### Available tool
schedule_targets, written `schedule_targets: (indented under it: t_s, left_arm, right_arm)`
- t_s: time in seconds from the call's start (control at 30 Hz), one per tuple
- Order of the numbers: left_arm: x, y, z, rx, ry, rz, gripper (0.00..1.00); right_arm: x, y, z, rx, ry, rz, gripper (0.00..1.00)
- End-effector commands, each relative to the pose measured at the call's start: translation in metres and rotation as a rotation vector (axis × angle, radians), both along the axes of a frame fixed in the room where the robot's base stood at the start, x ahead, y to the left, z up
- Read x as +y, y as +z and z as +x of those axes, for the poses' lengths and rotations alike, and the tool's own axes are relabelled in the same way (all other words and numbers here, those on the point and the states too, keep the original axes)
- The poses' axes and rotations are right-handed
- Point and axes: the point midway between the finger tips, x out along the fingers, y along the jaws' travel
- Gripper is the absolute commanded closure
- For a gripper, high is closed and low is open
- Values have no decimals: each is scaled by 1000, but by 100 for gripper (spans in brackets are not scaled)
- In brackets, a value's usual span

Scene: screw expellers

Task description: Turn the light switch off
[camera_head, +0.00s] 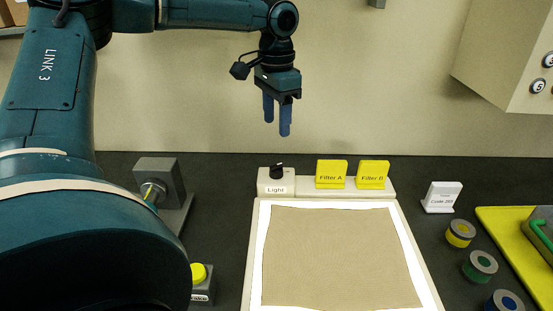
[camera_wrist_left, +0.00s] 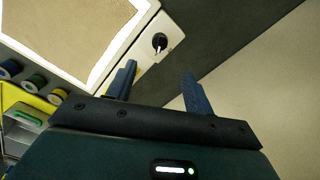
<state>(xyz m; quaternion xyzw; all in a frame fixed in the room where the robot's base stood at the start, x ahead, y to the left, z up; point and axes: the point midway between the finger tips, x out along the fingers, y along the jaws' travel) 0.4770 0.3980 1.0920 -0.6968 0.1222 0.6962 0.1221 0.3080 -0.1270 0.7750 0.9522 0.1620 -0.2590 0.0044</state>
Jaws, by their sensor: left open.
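The light switch (camera_head: 277,171) is a black rotary knob on a cream block labelled "Light", at the back left corner of a light panel (camera_head: 255,250). The panel's white border looks bright around a beige sheet (camera_head: 340,257). In the left wrist view the knob (camera_wrist_left: 159,41) shows a white pointer line and lies beyond the fingertips. My left gripper (camera_head: 277,117) points down above and behind the knob, apart from it. Its blue fingers are open and empty, and they also show in the left wrist view (camera_wrist_left: 159,72). My right gripper is not in view.
Yellow signs "Filter A" (camera_head: 331,174) and "Filter B" (camera_head: 373,174) stand right of the knob. A grey device (camera_head: 160,185) and a yellow button (camera_head: 199,273) are at left. The wall is close behind.

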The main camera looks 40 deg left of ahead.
Motion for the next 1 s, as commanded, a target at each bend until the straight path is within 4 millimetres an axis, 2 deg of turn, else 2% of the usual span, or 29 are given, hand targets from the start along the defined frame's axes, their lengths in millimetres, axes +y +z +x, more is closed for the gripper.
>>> schedule_targets:
  t_s: [0.3, 0.5, 0.7, 1.0]
  left_arm:
    - [0, -65, -2, 6, -1, 0, 48]
    - [0, -100, -1, 4, 0, 0, 48]
    - [0, -119, -1, 2, 0, 0, 48]
    - [0, -122, -1, 1, 0, 0, 48]
  right_arm:
    - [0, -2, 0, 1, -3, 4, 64]
    - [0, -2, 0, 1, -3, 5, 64]
    - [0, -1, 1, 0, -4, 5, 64]
    - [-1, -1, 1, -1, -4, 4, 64]
